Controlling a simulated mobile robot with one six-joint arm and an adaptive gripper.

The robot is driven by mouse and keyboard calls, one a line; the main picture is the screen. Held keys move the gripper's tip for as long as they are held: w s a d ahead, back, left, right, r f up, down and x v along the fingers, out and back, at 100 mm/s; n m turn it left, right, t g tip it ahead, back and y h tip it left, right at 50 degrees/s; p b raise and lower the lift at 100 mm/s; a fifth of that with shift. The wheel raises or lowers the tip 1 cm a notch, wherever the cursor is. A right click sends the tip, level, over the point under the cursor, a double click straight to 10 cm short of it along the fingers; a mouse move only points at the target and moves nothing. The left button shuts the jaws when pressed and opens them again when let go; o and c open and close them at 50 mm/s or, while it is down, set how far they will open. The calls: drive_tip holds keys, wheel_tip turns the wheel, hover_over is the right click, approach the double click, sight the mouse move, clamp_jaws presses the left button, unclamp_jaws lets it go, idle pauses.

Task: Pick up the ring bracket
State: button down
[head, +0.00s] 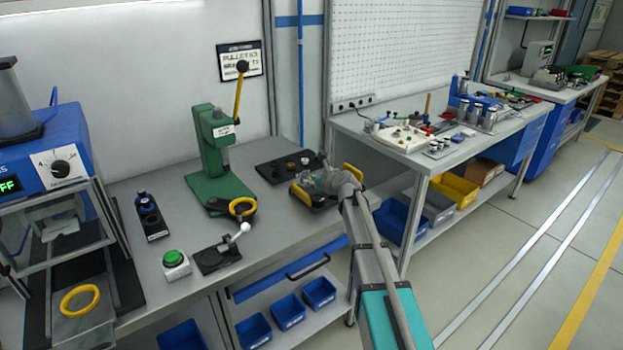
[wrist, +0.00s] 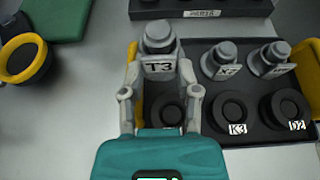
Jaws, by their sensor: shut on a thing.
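My gripper (wrist: 159,72) is shut on a grey stepped round part labelled T3 (wrist: 158,40) in the wrist view. Its fingers press on either side of the part's lower block. The part is over the left end of a black tray with yellow handles (wrist: 200,132); I cannot tell whether it is clear of the tray. No label names a ring bracket, so I cannot tell whether this part is it. In the head view my gripper (head: 322,181) is over the same tray at the bench's right end, hiding most of the part.
The tray also holds two grey stepped parts (wrist: 222,60) and black round pieces labelled K3 (wrist: 230,108) and D2 (wrist: 285,106). A second dark tray (head: 272,172) lies behind. A green press (head: 215,155) with a yellow ring (head: 243,208) stands left.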

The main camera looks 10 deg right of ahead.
drive_tip(key=s+r+p, duration=0.2)
drive_tip(key=r, duration=0.1)
drive_tip(key=shift+s+d+r+p, duration=0.1)
drive_tip(key=shift+s+r+p, duration=0.15)
drive_tip(key=shift+s+p, duration=0.05)
drive_tip(key=s+r+p, duration=0.3)
drive_tip(key=s, duration=0.5)
drive_tip(key=shift+s+d+r, duration=0.2)
drive_tip(key=shift+s+d, duration=0.05)
drive_tip(key=shift+s, duration=0.15)
